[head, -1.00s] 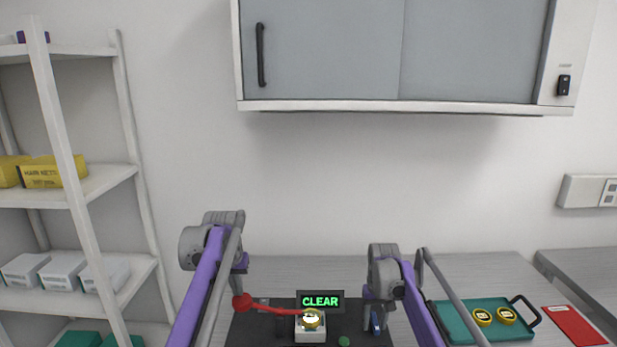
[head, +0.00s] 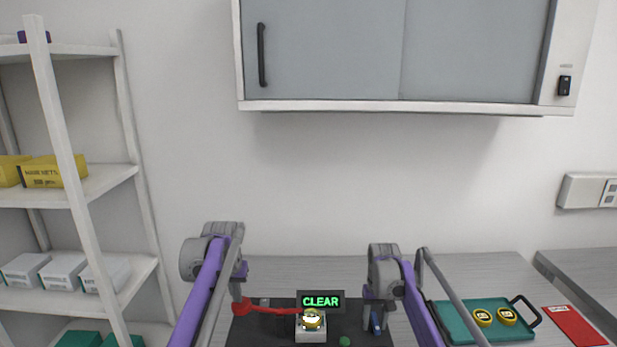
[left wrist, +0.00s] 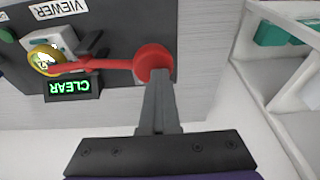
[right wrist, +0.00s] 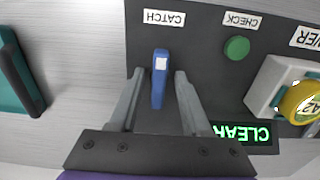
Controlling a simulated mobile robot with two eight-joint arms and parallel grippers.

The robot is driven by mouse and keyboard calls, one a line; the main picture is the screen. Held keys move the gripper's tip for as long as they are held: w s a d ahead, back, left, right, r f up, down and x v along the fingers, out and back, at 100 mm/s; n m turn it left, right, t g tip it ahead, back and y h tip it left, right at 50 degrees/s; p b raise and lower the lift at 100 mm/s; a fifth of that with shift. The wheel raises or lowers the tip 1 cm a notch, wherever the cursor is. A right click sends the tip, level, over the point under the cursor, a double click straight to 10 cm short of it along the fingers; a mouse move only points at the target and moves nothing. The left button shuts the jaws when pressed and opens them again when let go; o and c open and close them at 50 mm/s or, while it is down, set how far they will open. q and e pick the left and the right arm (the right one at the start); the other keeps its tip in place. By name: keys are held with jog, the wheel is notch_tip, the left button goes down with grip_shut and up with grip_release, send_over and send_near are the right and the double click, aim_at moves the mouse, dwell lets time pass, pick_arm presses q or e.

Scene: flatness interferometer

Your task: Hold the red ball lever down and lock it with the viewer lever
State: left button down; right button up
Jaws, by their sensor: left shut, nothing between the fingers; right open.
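The red ball lever (left wrist: 152,62) reaches from the yellow-topped white block (head: 311,335) to its ball at the left of the dark panel, nearly level in the head view. My left gripper (left wrist: 158,80) is shut and empty, its fingertips against or just over the ball; contact is hard to tell. A blue lever (right wrist: 159,80) stands by the label CATCH. My right gripper (right wrist: 155,82) is open, with one finger on each side of the blue lever. The label VIEWER (left wrist: 57,8) lies beside the white block, and no other lever is clearly seen there.
A display reading CLEAR (head: 321,301) stands behind the block. A green button (right wrist: 237,47) lies by the label CHECK. A teal tray (head: 458,326) with two yellow discs and a red card (head: 575,325) are at right. A shelf rack stands at left.

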aim_at(239, 307)
pick_arm(q)
jog(key=shift+s+x, duration=0.2)
jog(key=shift+x, duration=0.55)
jog(key=shift+s+x, duration=0.15)
jog(key=shift+x, duration=0.55)
jog(key=shift+s+x, duration=0.2)
jog(key=shift+x, duration=0.55)
pick_arm(e)
jog(key=c, duration=0.7)
pick_arm(q)
jog(key=shift+d, duration=0.1)
pick_arm(e)
jog(key=n, duration=0.4)
jog(key=shift+c, duration=0.2)
jog(key=shift+n, duration=0.4)
jog(key=n, duration=0.3)
jog(key=shift+n, duration=0.9)
